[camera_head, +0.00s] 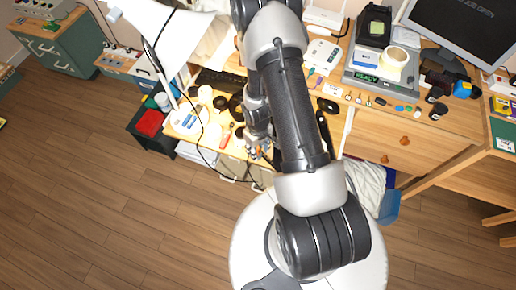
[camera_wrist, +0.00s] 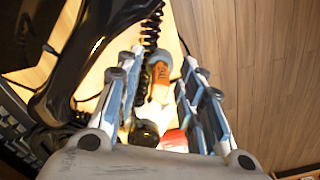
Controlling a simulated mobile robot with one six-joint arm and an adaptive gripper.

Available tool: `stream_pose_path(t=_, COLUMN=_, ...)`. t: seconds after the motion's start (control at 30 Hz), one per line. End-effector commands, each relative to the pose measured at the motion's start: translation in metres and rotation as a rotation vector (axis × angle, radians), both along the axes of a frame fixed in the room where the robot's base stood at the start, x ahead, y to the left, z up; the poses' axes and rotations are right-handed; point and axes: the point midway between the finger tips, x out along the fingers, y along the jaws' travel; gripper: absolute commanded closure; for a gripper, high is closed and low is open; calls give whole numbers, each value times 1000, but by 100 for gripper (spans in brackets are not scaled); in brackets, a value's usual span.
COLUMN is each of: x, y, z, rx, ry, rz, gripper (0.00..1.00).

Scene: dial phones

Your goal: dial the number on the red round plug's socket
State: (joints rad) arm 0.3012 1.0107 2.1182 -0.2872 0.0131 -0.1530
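My gripper (camera_head: 260,151) is low over the front edge of the wooden desk in the head view, partly behind my own arm. In the wrist view my gripper (camera_wrist: 163,62) has its two fingers spread apart. An orange and grey object (camera_wrist: 160,73) lies between and beyond the fingertips, with visible gaps on both sides. A glossy black object (camera_wrist: 85,45), perhaps part of a phone, fills the left of the wrist view. I cannot make out a red round plug, its socket or any number in either view.
A white desk lamp (camera_head: 160,28) leans over the desk's left side. A monitor (camera_head: 468,28) stands right. The wooden floor (camera_head: 90,190) at left is clear.

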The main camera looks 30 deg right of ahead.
Motion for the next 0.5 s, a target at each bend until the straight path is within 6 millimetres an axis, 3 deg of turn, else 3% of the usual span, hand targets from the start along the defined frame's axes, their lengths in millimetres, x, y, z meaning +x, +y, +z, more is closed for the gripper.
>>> stream_pose_path(t=0.33, x=0, y=0, z=3, rx=-1, ry=0, rz=0, gripper=64)
stream_pose_path(t=0.5, x=1, y=-1, z=17, rx=-3, ry=-2, rz=-2, gripper=64)
